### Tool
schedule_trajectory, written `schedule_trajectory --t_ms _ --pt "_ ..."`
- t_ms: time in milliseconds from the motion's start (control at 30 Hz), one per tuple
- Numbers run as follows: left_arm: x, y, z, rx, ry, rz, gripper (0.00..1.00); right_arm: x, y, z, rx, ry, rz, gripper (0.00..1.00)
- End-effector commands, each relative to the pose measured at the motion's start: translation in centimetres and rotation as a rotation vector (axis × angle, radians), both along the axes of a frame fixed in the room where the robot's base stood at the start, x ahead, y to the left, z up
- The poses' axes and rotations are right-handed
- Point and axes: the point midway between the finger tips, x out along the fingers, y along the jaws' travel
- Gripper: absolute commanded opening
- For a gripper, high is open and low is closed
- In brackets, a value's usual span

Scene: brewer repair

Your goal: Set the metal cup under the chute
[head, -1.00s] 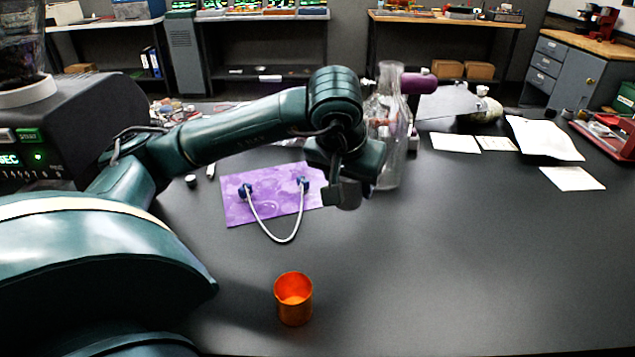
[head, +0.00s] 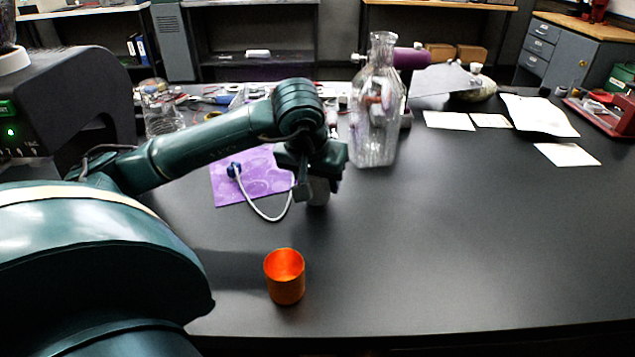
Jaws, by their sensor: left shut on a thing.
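My left gripper (head: 309,190) is shut on a small grey metal cup (head: 319,192), largely hidden by the fingers and wrist. It holds the cup near the right edge of the purple mat; I cannot tell whether the cup touches the table. A black machine (head: 72,82) with a green-lit panel stands at the left edge, partly cut off and partly behind my arm. I cannot make out a chute on it. My right gripper is not in view.
An orange cup (head: 285,277) stands upright near the front edge. A tall glass bottle (head: 376,120) stands behind my gripper. A white cable loops over the purple mat (head: 228,188). Papers (head: 535,115) lie at the back right. The table's right middle is clear.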

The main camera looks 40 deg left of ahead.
Motion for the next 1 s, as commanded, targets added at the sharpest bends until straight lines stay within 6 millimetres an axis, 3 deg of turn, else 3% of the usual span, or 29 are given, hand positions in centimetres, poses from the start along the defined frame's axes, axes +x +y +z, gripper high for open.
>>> schedule_trajectory --t_ms 100,467,500,767,1000 --pt "-0.01 -0.01 -0.96 0.000 -0.001 0.000 0.23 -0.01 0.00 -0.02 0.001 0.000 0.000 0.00" --pt "0.03 0.00 -1.41 0.000 -0.002 0.000 0.23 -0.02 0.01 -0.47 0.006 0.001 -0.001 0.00" --pt "0.03 0.00 -1.33 0.000 -0.002 0.000 0.48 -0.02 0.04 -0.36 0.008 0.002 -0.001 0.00" --pt "0.02 -0.02 -1.25 0.000 -0.001 0.000 0.68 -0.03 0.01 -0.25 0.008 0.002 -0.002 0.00" --pt "0.01 -0.02 -1.14 0.000 -0.001 0.000 0.68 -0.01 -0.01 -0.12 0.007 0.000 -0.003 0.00"
